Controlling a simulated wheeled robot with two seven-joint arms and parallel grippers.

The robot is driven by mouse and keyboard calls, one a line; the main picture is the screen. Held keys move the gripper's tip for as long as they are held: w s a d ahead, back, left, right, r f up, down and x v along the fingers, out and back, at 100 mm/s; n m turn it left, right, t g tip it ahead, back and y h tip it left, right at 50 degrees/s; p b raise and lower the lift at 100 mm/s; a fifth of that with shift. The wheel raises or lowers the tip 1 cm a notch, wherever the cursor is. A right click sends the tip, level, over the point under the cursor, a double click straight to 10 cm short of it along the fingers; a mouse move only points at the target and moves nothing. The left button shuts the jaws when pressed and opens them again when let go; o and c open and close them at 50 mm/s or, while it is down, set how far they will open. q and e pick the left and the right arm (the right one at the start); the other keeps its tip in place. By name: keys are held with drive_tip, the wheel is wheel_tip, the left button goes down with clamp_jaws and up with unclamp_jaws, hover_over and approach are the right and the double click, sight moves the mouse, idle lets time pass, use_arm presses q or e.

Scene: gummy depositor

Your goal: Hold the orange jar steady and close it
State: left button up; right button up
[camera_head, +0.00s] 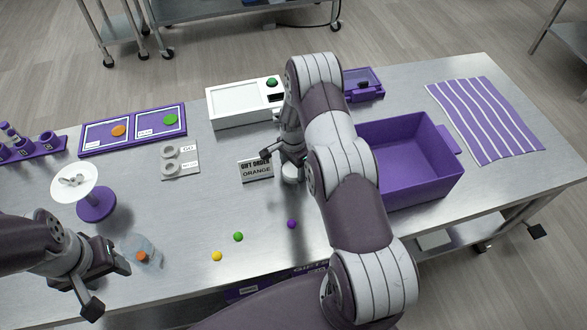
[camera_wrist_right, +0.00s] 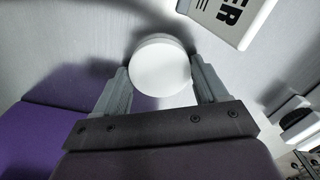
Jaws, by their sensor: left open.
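A clear jar (camera_head: 148,249) with something orange in it stands at the front left of the table. My left gripper (camera_head: 112,278) is open beside it, fingers toward the jar; I cannot tell whether they touch it. My right gripper (camera_head: 284,160) is low over the middle of the table, partly hidden by its arm. In the right wrist view a round white lid-like piece (camera_wrist_right: 160,68) sits between the right fingertips (camera_wrist_right: 160,80). Both fingers lie close along its sides, but whether they grip it is unclear. The piece also shows in the head view (camera_head: 291,173).
A sign reading ORANGE (camera_head: 257,170) stands left of the right gripper. Green (camera_head: 238,237), yellow (camera_head: 216,256) and purple (camera_head: 291,224) balls lie near the front edge. A purple stand (camera_head: 97,206) is behind the jar. A purple bin (camera_head: 425,185) is right of my right arm.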

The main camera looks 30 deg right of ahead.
sight(293, 168)
drive_tip(key=shift+c, duration=0.4)
drive_tip(key=shift+r, duration=0.15)
drive_tip(key=shift+r, duration=0.25)
use_arm(q)
wheel_tip(293, 168, down, 2)
drive_tip(key=shift+b, duration=1.05)
use_arm(e)
wheel_tip(293, 168, up, 9)
drive_tip(key=shift+r, duration=0.15)
use_arm(q)
drive_tip(key=shift+o, duration=0.2)
drive_tip(key=o, duration=0.8)
drive_tip(key=shift+d, duration=0.1)
